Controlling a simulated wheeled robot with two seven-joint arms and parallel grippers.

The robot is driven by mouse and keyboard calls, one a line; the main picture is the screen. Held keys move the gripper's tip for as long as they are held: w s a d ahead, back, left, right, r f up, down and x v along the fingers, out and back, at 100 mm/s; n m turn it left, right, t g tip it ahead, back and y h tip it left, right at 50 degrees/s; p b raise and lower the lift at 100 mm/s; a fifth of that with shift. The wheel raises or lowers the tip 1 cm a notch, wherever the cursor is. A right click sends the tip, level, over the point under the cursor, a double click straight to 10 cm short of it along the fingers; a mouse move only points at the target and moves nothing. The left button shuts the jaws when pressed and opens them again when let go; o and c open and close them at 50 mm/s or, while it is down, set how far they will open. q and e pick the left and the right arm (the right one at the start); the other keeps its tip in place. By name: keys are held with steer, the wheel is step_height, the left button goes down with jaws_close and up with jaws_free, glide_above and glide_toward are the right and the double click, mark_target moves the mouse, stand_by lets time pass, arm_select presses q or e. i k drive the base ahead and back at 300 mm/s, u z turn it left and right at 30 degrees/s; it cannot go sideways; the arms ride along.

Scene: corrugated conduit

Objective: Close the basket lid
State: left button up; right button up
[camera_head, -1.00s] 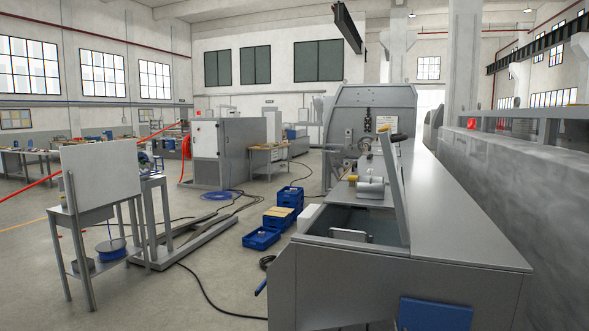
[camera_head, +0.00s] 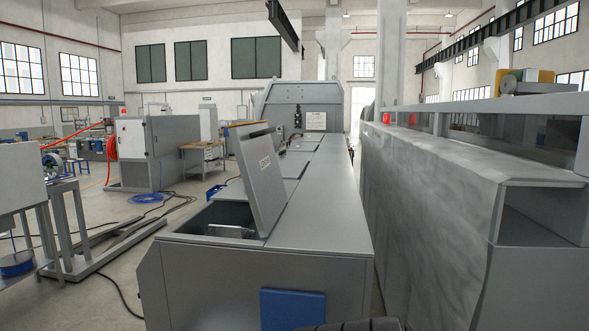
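A flat grey lid (camera_head: 258,180) stands raised and tilted to the left on a long grey machine bench (camera_head: 322,215). It is hinged along the right side of an open dark compartment (camera_head: 212,213) near the bench's front end. I take this compartment and lid to be the basket and its lid. A pale metal part (camera_head: 232,231) shows inside the compartment; the rest of the inside is hidden. Neither of my grippers is in view. A dark shape at the bottom edge is too cut off to identify.
A blue panel (camera_head: 292,309) is on the bench's front face. A long grey wall-like machine (camera_head: 430,200) stands to the right, with a narrow gap between. A metal stand (camera_head: 72,228) is at left. Open floor with cables (camera_head: 150,208) lies between stand and bench.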

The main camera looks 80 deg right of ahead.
mark_target(253, 148)
steer(key=z, duration=2.45)
